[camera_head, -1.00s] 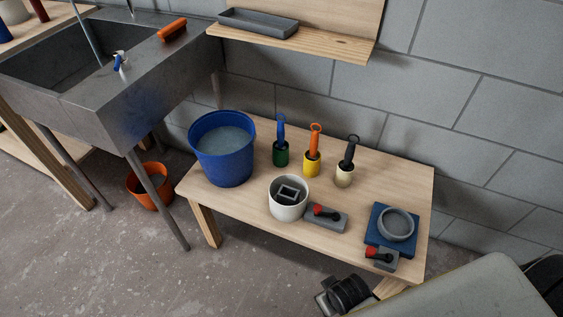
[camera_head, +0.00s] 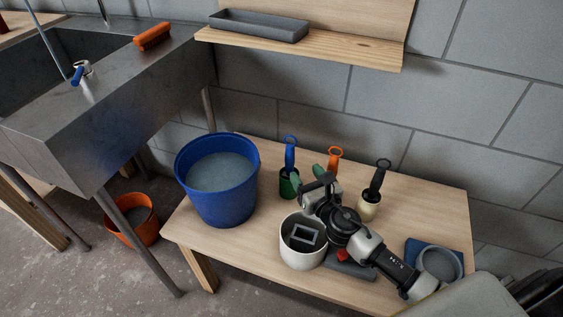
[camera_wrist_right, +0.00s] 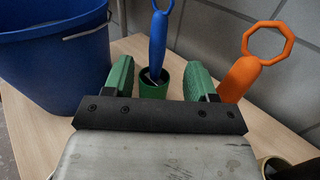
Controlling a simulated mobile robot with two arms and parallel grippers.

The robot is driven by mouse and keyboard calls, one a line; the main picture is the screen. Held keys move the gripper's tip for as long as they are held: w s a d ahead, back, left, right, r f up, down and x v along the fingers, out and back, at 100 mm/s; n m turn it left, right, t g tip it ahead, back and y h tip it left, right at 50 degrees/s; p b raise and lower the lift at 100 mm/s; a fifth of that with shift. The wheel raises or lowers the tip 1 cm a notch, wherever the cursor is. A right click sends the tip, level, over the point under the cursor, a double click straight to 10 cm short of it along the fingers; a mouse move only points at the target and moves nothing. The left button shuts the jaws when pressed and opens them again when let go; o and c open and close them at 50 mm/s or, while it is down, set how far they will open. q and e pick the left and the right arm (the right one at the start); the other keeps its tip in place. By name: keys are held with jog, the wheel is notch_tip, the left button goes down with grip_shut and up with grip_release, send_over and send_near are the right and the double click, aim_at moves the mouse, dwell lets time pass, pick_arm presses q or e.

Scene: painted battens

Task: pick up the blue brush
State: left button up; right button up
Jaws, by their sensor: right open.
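The blue brush (camera_head: 290,154) stands upright in a green cup (camera_head: 286,186) on the low wooden table, right of the blue bucket. Its ring-topped handle sticks up; its lower end is hidden in the cup. My right gripper (camera_head: 315,172) is open, with green finger pads, just in front of the cup. In the right wrist view the blue brush (camera_wrist_right: 158,45) and green cup (camera_wrist_right: 154,87) appear between and beyond the two fingers (camera_wrist_right: 159,79). The fingers hold nothing. My left gripper is in neither view.
An orange brush (camera_head: 335,157) stands close right of the blue one, its cup hidden by my gripper. A black brush (camera_head: 378,178) is in a cream cup (camera_head: 369,208). A blue bucket (camera_head: 227,200) is left; a white pot (camera_head: 298,262) sits below my gripper.

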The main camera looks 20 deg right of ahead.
aim_at(292, 154)
jog(key=w, duration=0.3)
jog(key=shift+w+a+r, duration=0.1)
jog(key=shift+r, duration=0.1)
jog(key=shift+w, duration=0.65)
jog(key=w, duration=0.3)
jog(key=w+b, duration=0.1)
jog(key=w, duration=0.1)
jog(key=shift+a, duration=0.35)
jog(key=shift+s, duration=0.1)
jog(key=c, duration=1)
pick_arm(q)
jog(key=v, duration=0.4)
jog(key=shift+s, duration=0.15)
pick_arm(e)
jog(key=shift+c, duration=0.2)
jog(key=shift+r, duration=0.15)
